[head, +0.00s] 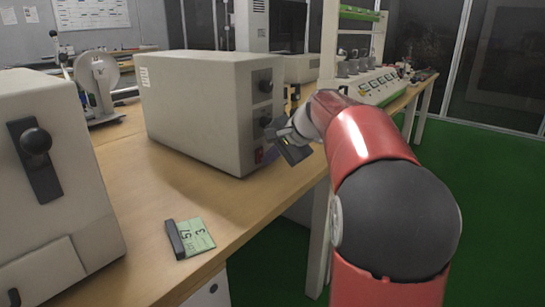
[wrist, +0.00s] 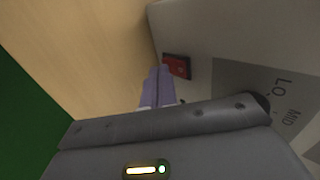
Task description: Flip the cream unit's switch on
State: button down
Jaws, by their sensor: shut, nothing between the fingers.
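The cream unit (head: 195,100) is a boxy cabinet standing on the wooden bench, with dark knobs on its right-hand front face. Its red switch (head: 258,155) sits low on that face, near the bench top. In the wrist view the red switch (wrist: 177,66) shows in a dark frame at the panel's lower edge; whether it is on or off I cannot tell. My gripper (head: 270,156) is shut and empty, beside the switch. In the wrist view my gripper's pale purple fingertips (wrist: 158,70) are just left of the switch; whether they touch it is unclear.
Another pale unit (head: 55,180) with a black knob stands at the left. A small green card with a dark holder (head: 190,238) lies on the bench (head: 130,225) in front. A white stand with a disc (head: 97,78) is behind. Green floor (head: 480,200) lies right of the bench.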

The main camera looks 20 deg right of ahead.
jog(key=shift+w+a+f, duration=0.1)
jog(key=shift+w, duration=0.05)
jog(key=shift+r+p, duration=0.85)
jog(key=shift+r, duration=0.05)
